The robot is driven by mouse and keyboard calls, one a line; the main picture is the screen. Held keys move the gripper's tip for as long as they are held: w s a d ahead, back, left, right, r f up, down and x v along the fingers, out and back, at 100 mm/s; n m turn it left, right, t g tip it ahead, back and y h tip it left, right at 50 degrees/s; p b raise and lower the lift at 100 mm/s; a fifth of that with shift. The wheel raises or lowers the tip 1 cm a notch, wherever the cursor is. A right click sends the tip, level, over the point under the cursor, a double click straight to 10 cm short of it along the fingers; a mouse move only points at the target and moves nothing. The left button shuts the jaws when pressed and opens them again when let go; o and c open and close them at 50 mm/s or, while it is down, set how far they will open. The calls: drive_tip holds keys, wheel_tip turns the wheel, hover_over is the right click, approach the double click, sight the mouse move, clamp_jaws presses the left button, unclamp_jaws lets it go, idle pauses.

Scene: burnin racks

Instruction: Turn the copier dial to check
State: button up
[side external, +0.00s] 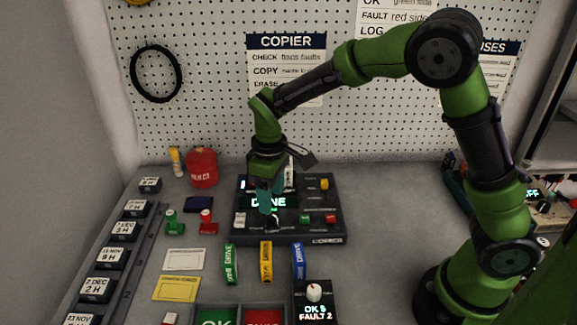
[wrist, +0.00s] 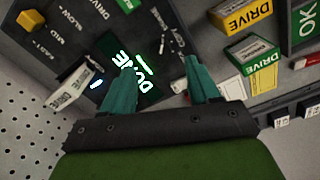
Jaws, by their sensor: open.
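The copier (side external: 325,225) is a dark console on the bench below the pegboard. Its lit screen reads DONE (side external: 283,202) and also shows in the wrist view (wrist: 143,80). The copier dial appears as a dark knob with a pale mark (wrist: 172,40) in the wrist view; its setting is too small to read. My gripper (side external: 266,208) points down over the copier's front left part and partly hides the dial area. In the wrist view my gripper (wrist: 160,68) has its teal fingers apart, with nothing between them. Contact with the dial cannot be told.
A pale drive (wrist: 75,88) stands at the copier's back. Green (side external: 230,263), yellow (side external: 266,261) and blue (side external: 298,260) drives lie in front. A counter box with a knob (side external: 313,292) and the OK tray (side external: 216,318) are nearer. A red can (side external: 202,168) stands back left.

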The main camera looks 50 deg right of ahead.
sight(272, 217)
wheel_tip(272, 217, down, 5)
drive_tip(key=shift+f, duration=0.15)
drive_tip(key=c, duration=1)
